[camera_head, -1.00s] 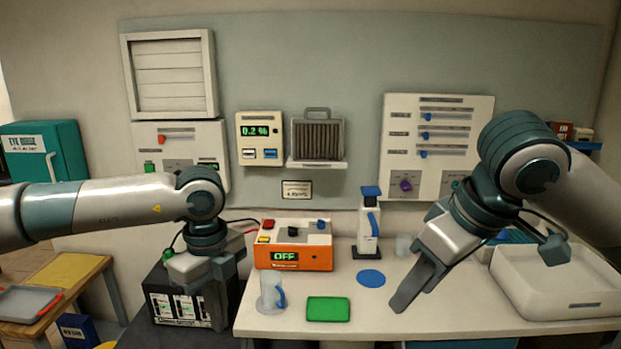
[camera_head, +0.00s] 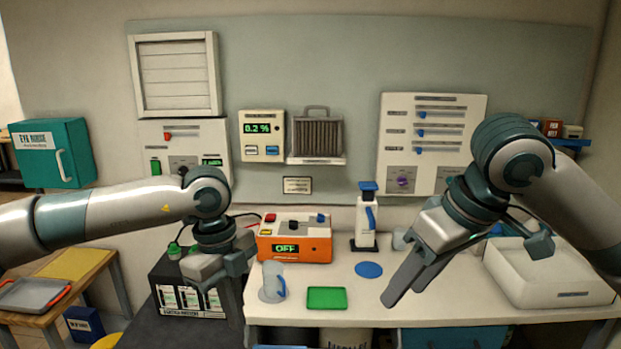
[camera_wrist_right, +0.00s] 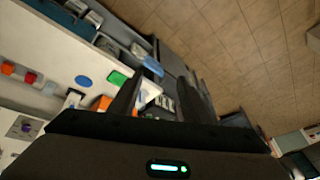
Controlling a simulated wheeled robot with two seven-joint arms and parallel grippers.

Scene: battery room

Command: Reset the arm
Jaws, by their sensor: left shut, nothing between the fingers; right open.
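My right gripper (camera_head: 402,287) is empty above the right-middle of the white bench, its fingers pointing down and to the left. In the right wrist view its two dark fingers (camera_wrist_right: 160,95) stand apart, so it is open. My left gripper (camera_head: 226,285) points down in front of the black battery case (camera_head: 172,296), left of the bench. It is shut with nothing in it. Both arms are bent and held above the surfaces.
The white bench (camera_head: 420,312) carries an orange charger reading OFF (camera_head: 310,249), a clear jug (camera_head: 272,284), a green tray (camera_head: 327,298), a blue disc (camera_head: 369,269), a white-and-blue bottle (camera_head: 366,222) and a white basin (camera_head: 540,275). A wooden table (camera_head: 75,282) stands left.

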